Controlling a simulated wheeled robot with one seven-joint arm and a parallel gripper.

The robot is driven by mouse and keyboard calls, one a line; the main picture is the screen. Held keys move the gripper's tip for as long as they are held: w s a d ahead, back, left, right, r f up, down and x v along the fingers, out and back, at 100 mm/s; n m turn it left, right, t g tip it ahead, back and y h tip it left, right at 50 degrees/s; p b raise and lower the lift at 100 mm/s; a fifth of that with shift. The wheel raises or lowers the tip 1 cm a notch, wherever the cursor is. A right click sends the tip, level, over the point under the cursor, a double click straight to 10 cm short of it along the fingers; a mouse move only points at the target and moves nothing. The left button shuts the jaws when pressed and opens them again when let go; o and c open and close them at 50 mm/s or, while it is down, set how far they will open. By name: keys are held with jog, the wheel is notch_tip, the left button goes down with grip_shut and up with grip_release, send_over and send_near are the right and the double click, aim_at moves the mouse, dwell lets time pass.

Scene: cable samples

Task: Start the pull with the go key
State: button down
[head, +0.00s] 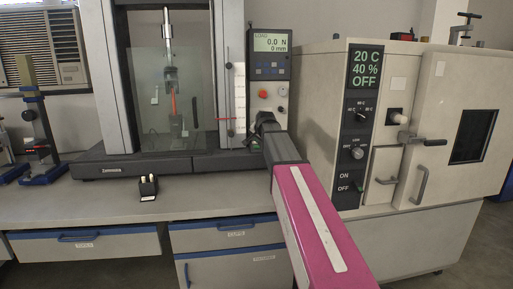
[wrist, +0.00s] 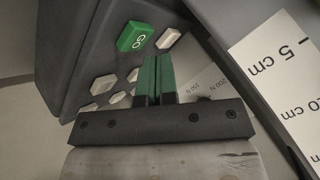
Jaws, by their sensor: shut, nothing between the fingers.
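The green go key (wrist: 135,37), marked GO, sits on a dark key panel (wrist: 75,60) in the wrist view, beside a pale key and above several other pale keys. My gripper (wrist: 155,60) has its green fingers together, with nothing between them. The fingertips are below and slightly right of the go key in the picture; I see no contact with it. In the head view my arm hides the go key. The pull tester (head: 112,60) has a display (head: 269,43) reading 0.0 N and 0 mm. An orange-red sample (head: 174,104) shows between its grips.
A climate chamber (head: 434,70) with door handles stands to the right of the tester, reading 20 C, 40 %, OFF. A red button (head: 263,94) is above my wrist. A scale strip (wrist: 285,75) is right of my fingers.

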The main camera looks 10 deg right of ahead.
aim_at(258, 146)
jog(key=shift+f, duration=0.75)
dwell(1.1)
jog(key=shift+r, duration=0.8)
jog(key=shift+r, duration=0.15)
jog(key=shift+r, duration=2.35)
jog(key=shift+s, duration=0.1)
